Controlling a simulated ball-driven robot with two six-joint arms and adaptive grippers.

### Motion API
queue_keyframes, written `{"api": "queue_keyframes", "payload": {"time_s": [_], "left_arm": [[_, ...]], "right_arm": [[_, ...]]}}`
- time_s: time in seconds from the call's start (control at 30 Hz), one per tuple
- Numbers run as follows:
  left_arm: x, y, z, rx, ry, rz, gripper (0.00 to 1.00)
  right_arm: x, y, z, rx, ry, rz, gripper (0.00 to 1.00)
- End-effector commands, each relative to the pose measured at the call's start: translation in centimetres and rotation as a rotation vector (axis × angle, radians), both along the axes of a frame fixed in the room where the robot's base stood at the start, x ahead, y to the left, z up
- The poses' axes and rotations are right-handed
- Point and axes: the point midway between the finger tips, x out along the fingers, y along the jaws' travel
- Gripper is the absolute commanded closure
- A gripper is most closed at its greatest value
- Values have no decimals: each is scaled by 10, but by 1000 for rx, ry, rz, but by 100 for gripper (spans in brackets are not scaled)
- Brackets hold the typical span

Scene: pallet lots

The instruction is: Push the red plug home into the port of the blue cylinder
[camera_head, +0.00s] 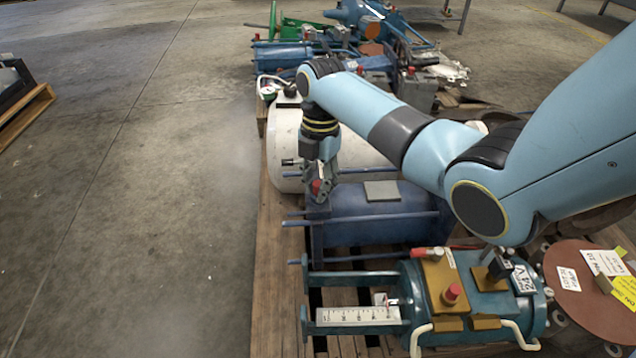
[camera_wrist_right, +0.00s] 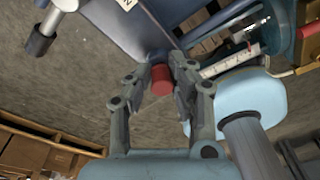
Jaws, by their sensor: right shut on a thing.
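The blue cylinder (camera_head: 365,206) lies on its side on the pallet, with rods running out to the left. My right gripper (camera_head: 320,188) points down at its left end. It is shut on the red plug (camera_head: 316,187), which also shows between the fingertips in the right wrist view (camera_wrist_right: 161,80). There the plug meets a dark blue round part at the edge of the cylinder's blue plate (camera_wrist_right: 135,30). The port's opening is hidden, and I cannot tell how deep the plug sits. My left gripper is not in view.
A white tank (camera_head: 285,148) lies just behind. A teal cylinder (camera_head: 385,275) with a white scale (camera_head: 358,314) and a red knob (camera_head: 452,294) lies in front. The wooden pallet (camera_head: 270,290) holds them. Bare floor (camera_head: 150,200) is free at the left.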

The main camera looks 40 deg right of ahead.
Motion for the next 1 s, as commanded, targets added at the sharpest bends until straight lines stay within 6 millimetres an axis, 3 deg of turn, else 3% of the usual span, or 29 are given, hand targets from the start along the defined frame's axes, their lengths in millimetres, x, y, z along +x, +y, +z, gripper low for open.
{"api": "queue_keyframes", "payload": {"time_s": [0.13, 0.2, 0.37, 0.67, 0.7, 1.0], "left_arm": [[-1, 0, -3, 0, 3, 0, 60], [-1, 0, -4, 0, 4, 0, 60], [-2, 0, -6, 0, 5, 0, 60], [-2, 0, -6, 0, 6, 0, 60], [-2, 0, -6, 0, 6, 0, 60], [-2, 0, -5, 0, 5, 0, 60]], "right_arm": [[-3, 0, -9, -1, 5, 0, 95], [-3, 0, -11, 0, 5, 0, 100], [-4, 0, -16, -1, 7, 0, 100], [-5, 0, -18, 0, 9, -1, 92], [-5, 0, -18, 0, 9, -1, 62], [-3, 0, -14, -1, 6, 0, 24]]}}
